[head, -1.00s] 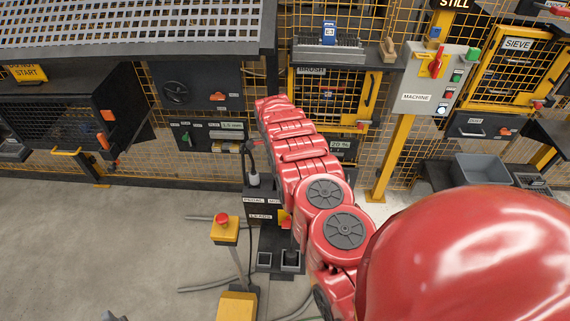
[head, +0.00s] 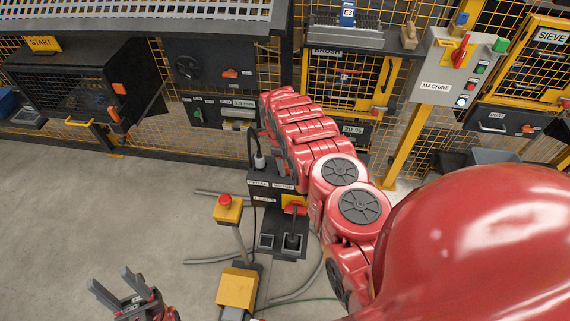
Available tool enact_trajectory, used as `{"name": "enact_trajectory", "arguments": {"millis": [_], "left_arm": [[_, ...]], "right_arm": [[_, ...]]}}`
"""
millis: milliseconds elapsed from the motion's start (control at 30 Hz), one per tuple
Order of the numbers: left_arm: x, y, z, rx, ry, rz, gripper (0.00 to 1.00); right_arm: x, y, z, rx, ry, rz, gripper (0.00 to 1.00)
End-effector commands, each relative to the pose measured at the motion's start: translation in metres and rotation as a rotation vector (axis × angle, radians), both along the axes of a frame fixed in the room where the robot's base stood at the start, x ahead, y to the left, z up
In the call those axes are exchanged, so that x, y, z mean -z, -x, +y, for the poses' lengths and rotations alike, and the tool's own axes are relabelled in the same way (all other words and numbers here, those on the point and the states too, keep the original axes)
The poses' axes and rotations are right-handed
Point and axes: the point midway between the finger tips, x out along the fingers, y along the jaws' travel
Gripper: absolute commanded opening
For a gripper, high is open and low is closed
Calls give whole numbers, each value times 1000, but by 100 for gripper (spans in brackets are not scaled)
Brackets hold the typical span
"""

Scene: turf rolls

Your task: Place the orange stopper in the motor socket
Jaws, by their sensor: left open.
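A dark box (head: 258,182) with labels reading PEDAL and MOTOR stands at the middle of the head view. A black plug with a cable (head: 259,161) stands upright in its top on the PEDAL side. The top above the MOTOR label is largely hidden by my right arm, so I cannot see the motor socket. An orange-red piece (head: 295,208) shows by a yellow plate below that label; I cannot tell if it is the stopper. My left gripper (head: 109,278) is open and empty at lower left, well apart from the box. My right gripper is not visible.
Below the box, a dark holder (head: 280,254) has two square wells, with a black plug (head: 292,241) in the right one. A yellow post with a red button (head: 227,206) and a yellow block (head: 237,288) stand left of it. Cables lie on the floor. The left floor is clear.

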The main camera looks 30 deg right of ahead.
Motion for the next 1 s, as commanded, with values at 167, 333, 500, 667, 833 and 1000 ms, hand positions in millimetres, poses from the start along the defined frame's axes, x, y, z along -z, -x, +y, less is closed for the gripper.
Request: {"name": "enact_trajectory", "arguments": {"millis": [167,333,500,667,833,1000], "left_arm": [[0,0,0,0,0,0,50],[0,0,0,0,0,0,50],[-1,0,0,0,0,0,50],[1,0,0,0,0,0,50],[8,0,0,0,0,0,50],[20,0,0,0,0,0,50]], "right_arm": [[1,2,-3,3,3,4,73],[1,2,-2,2,2,3,73],[0,2,-2,1,2,4,73],[-8,0,-1,1,3,4,73],[-28,-1,0,1,2,4,73],[-57,-5,3,1,2,1,73]]}}
